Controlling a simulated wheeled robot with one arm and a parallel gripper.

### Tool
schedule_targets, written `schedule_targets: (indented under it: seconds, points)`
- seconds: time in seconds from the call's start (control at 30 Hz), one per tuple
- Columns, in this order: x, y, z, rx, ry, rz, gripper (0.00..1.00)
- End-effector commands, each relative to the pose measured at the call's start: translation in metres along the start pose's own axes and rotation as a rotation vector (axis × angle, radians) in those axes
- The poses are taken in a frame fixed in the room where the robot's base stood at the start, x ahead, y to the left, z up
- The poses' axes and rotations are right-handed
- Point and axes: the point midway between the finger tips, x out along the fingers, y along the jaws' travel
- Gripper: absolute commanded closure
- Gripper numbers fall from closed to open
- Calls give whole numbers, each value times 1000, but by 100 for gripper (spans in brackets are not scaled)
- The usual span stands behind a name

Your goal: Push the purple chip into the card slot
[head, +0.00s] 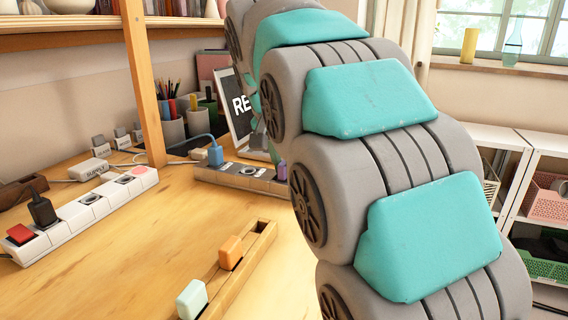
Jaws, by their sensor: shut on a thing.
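The purple chip (281,171) is a small upright block at the right part of the dark grey strip (232,178), close against the edge of my arm. My gripper (272,150) is mostly hidden behind my large grey and teal arm. Only small grey parts of it show just above the chip, and it is shut on the chip. The card slot is not clearly visible. The chip's lower end is at the strip's top, but I cannot tell whether it is in a slot or just above one.
A wooden rack (240,265) holds an orange chip (230,252) and a mint chip (192,299). A blue plug (215,155) stands on the grey strip. A white strip (85,210) lies left with a black plug (42,210) and red switch (20,235). A wooden post (144,85) rises behind.

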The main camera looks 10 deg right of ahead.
Motion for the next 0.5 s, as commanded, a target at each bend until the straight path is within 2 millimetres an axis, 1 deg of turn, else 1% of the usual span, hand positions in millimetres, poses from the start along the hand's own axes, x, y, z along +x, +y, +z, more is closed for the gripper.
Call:
schedule_targets:
  seconds: [0.3,0.33,0.5]
  points:
    - [3,0,1,0,-3,1,100]
    - [3,0,1,0,-3,1,76]
    - [3,0,1,0,-2,1,56]
